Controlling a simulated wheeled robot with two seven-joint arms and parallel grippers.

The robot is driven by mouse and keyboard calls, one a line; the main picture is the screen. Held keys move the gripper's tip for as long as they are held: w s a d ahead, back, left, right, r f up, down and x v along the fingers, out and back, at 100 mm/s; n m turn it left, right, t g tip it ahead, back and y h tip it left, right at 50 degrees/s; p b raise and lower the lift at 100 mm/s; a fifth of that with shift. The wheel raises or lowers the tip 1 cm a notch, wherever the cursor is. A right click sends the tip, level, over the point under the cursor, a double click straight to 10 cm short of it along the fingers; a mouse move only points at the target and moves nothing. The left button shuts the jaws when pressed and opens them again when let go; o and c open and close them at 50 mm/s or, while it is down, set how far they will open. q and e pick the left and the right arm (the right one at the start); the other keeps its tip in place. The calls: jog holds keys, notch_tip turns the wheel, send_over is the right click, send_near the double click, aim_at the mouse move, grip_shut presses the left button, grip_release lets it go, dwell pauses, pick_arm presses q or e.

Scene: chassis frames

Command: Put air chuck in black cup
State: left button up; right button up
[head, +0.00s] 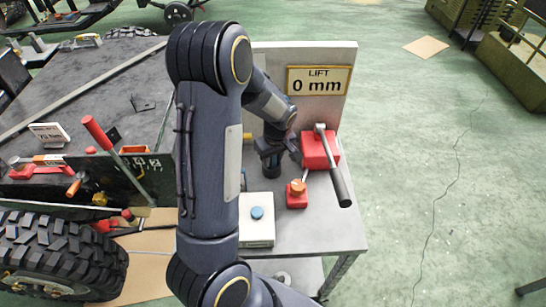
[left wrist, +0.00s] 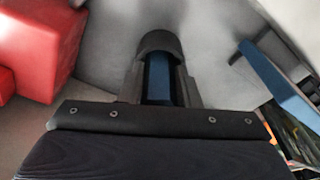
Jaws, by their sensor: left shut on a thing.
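My left gripper (head: 268,151) is low over the grey bench, left of the red block. In the left wrist view its fingers (left wrist: 158,84) are shut on a blue piece, which I take for the air chuck (left wrist: 157,76). A black rounded piece (left wrist: 158,43), perhaps the black cup, is at the far end of the blue piece. In the head view a dark upright round shape (head: 272,168) is right under the gripper. I cannot tell whether the chuck is inside it or only above it. My right gripper is not in view.
The red block (head: 315,150) with a dark-handled lever (head: 338,180) is close right of the gripper. A white box with a blue button (head: 257,213) is nearer on the bench. The LIFT sign panel (head: 320,82) stands behind. A large tyre (head: 60,255) is at lower left.

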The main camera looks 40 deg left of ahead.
pick_arm(q)
jog(key=o, duration=1.1)
notch_tip(320, 180, up, 11)
jog(key=d, duration=0.2)
jog(key=shift+s+d+r+m+t+h, duration=1)
jog(key=shift+s+d+m, duration=1.1)
jog(key=shift+s, duration=1.25)
jog(key=shift+s+d+r+m+t+h, duration=0.7)
jog(key=shift+s+d+r+m, duration=0.55)
jog(key=shift+s+d+m, duration=1.5)
jog(key=shift+s+d+r+m+t+h, duration=1)
jog(key=shift+s+d, duration=0.85)
jog(key=shift+s, duration=2.1)
jog(key=shift+r, duration=0.1)
